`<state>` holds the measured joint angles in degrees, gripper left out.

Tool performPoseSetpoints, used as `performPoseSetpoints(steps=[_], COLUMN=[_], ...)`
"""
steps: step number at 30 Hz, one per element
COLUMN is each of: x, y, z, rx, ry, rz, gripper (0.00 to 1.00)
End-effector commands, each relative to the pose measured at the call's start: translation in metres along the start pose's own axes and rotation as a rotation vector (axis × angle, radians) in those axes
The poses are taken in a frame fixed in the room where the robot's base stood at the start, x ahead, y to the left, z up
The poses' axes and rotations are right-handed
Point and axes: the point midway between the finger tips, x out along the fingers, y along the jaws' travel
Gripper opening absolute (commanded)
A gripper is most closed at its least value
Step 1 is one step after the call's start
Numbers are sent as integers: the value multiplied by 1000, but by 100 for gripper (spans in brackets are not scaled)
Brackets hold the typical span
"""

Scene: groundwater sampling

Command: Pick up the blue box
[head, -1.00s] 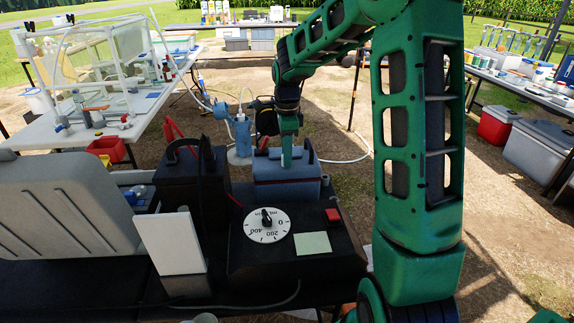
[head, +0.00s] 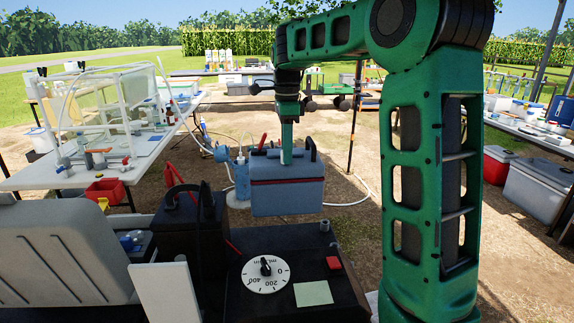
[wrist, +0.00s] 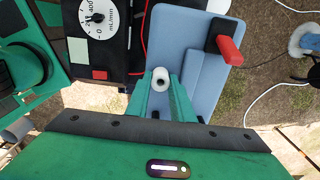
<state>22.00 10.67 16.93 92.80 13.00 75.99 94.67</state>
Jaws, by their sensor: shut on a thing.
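The blue box (head: 287,196) is a grey-blue block with a dark red stripe, a black post and a red-handled part on top. My gripper (head: 286,152) is shut on it from above and holds it raised behind the black pump unit. In the wrist view the blue box (wrist: 186,50) fills the upper middle, with its red handle (wrist: 230,50) at the right. My green gripper fingers (wrist: 163,100) reach over its top, with a white cylindrical piece between them. The exact contact point is hidden.
The black pump unit (head: 300,265) with a dial stands in front, beside a black battery-like case (head: 178,228) with red clips. Side tables (head: 60,165) stand left and right, with open ground between.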

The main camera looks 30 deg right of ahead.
Motion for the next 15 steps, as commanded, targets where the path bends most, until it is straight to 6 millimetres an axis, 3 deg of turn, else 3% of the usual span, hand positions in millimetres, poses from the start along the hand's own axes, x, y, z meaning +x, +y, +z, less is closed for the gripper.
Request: performPoseSetpoints(steps=[4, 15], x=[-14, -13], y=[0, 35], z=[1, -1], rx=[1, 3], ry=[-1, 1], rz=[-5, -3], gripper=[0, 0])
